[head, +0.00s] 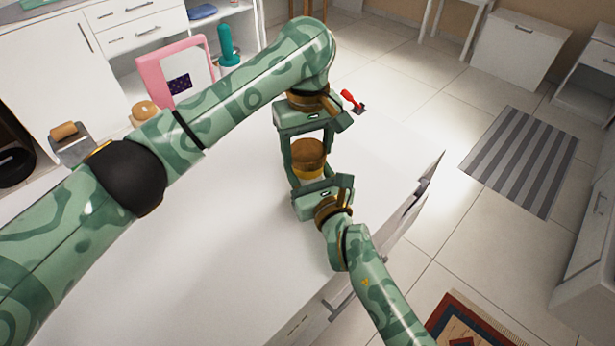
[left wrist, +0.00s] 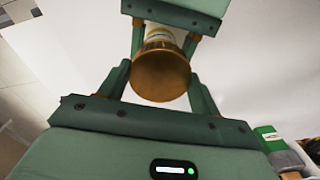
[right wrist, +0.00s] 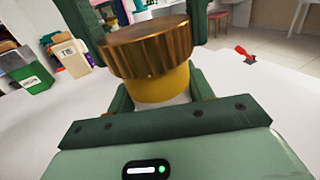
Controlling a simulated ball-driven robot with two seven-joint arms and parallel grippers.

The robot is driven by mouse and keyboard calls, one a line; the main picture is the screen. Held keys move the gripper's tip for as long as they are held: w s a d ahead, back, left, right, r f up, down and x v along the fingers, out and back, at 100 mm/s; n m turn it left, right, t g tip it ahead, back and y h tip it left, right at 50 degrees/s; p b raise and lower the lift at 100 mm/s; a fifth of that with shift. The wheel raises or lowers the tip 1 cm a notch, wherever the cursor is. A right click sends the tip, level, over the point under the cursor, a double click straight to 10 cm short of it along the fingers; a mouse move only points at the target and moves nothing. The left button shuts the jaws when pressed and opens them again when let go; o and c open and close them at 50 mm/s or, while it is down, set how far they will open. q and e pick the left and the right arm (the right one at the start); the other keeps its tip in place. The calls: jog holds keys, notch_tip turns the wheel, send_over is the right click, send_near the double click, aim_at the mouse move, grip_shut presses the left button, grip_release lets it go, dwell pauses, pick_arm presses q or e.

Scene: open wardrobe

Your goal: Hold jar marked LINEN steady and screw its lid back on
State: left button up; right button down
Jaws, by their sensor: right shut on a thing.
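A jar with a yellow upper part (right wrist: 160,86) stands upright between my two grippers; its LINEN marking cannot be read. A brown, ridged lid (right wrist: 150,45) is over its mouth; I cannot tell whether it is threaded on. In the head view the lid (head: 308,152) is between the grippers. My right gripper (head: 309,178) is shut on the jar below the lid, from the near side. My left gripper (head: 303,147) comes from the far side. In the left wrist view its fingers flank the lid (left wrist: 161,76); whether they touch it is unclear.
The white top (head: 200,240) around the jar is mostly clear. A red-handled item (head: 350,99) lies beyond the grippers. A green labelled box (right wrist: 36,78) stands behind.

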pick_arm(q)
jog(key=m, duration=1)
jog(key=shift+m, duration=0.3)
jog(key=m, duration=2.1)
jog(key=shift+f, duration=0.1)
jog(key=m, duration=1.1)
jog(key=o, duration=1.2)
jog(key=shift+c, duration=0.2)
